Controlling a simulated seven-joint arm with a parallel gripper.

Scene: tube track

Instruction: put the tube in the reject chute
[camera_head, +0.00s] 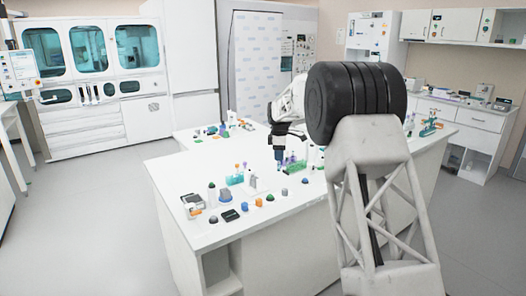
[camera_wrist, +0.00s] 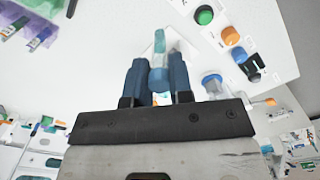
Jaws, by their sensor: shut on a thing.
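My gripper (camera_wrist: 157,75) has blue fingers and is shut on the tube (camera_wrist: 159,45) in the wrist view. The tube has a pale teal body and a blue end between the fingers. Its far end points away from the gripper over the white table top. In the head view my gripper (camera_head: 279,154) points down over the middle of the table, and the tube cannot be made out there. A white wedge-shaped piece (camera_head: 252,183) stands on the table left of and in front of the gripper. I cannot tell whether it is the reject chute.
A teal rack (camera_head: 234,180) and a green rack (camera_head: 295,167) with tubes stand near the gripper. Several knobs and caps, a black block (camera_head: 230,215) and a small tray (camera_head: 193,206) lie toward the table's front left. The white table (camera_head: 180,170) has bare room at the left.

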